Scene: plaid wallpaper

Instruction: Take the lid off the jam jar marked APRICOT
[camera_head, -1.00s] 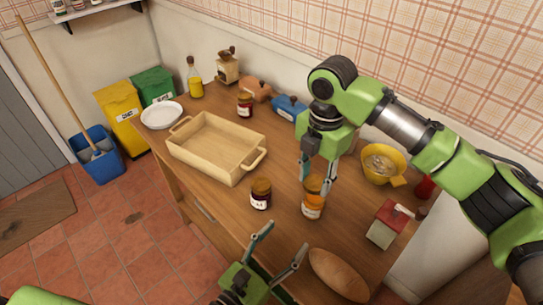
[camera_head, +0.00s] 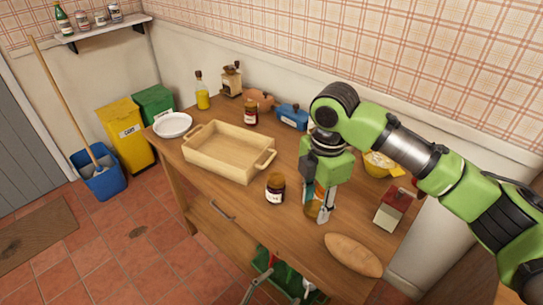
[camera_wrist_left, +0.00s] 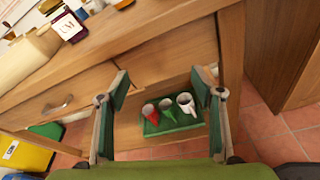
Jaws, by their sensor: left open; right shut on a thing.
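A jar with amber contents (camera_head: 312,209) stands on the wooden table (camera_head: 250,203), its label not readable. My right gripper (camera_head: 322,214) reaches down from above and is shut on this jar. Its fingers hide much of the jar and its lid, so I cannot tell whether they hold lid or glass. A dark jar with a brown lid (camera_head: 275,188) stands to the left; it shows in the left wrist view (camera_wrist_left: 69,25). Another dark jar (camera_head: 250,114) stands farther back. My left gripper (camera_wrist_left: 161,88) is open and empty in front of the table, below its top.
A wooden tray (camera_head: 226,164) and a white plate (camera_head: 173,125) lie to the left. A loaf (camera_head: 353,255) and a red-roofed box (camera_head: 393,211) lie to the right. A yellow bowl (camera_head: 378,163) is behind. Below the tabletop is a green tray (camera_wrist_left: 155,126) with cups.

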